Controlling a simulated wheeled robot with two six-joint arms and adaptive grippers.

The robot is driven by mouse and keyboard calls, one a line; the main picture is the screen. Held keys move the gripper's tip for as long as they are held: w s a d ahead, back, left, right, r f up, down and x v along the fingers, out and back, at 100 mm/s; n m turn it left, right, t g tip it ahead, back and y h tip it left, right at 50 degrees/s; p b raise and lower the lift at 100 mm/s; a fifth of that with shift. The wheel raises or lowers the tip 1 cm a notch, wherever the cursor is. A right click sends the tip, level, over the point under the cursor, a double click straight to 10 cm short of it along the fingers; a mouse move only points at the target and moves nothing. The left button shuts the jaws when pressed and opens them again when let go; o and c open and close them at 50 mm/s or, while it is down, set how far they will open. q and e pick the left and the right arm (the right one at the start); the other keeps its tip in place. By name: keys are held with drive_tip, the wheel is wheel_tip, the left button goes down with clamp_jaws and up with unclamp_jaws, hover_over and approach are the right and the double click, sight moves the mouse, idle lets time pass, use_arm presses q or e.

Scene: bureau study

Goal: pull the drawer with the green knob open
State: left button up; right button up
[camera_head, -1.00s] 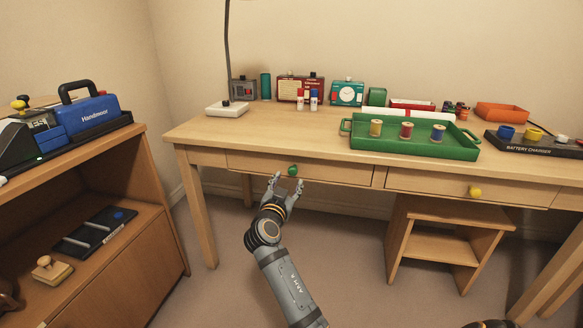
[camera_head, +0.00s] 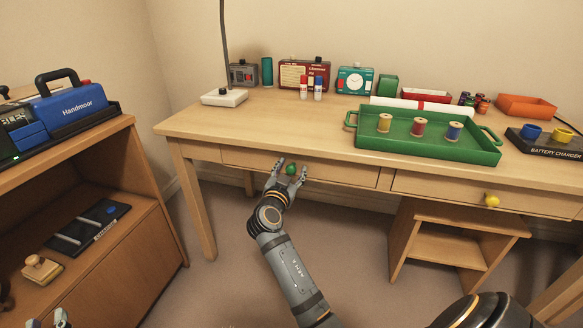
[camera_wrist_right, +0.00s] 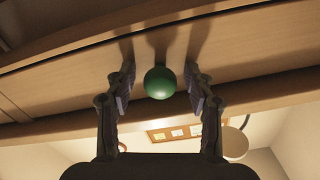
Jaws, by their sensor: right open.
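The green knob (camera_head: 291,170) is on the front of the desk's left drawer (camera_head: 340,174), which looks shut. My right gripper (camera_head: 289,171) is open, with one finger on each side of the knob. In the right wrist view the round green knob (camera_wrist_right: 159,83) sits between the two fingertips of my right gripper (camera_wrist_right: 160,88), with a gap on both sides. Only the tips of my left gripper (camera_head: 62,319) show at the bottom left edge, away from the desk.
A drawer with a yellow knob (camera_head: 491,201) is to the right. On the desk (camera_head: 220,125) are a green tray (camera_head: 400,151) with spools and a lamp base (camera_head: 224,97). A wooden stool (camera_head: 445,247) stands underneath. A shelf unit (camera_head: 135,235) is at the left.

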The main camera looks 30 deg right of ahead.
drive_tip(key=shift+c, duration=0.4)
clamp_jaws()
use_arm(q)
drive_tip(key=shift+r, duration=0.1)
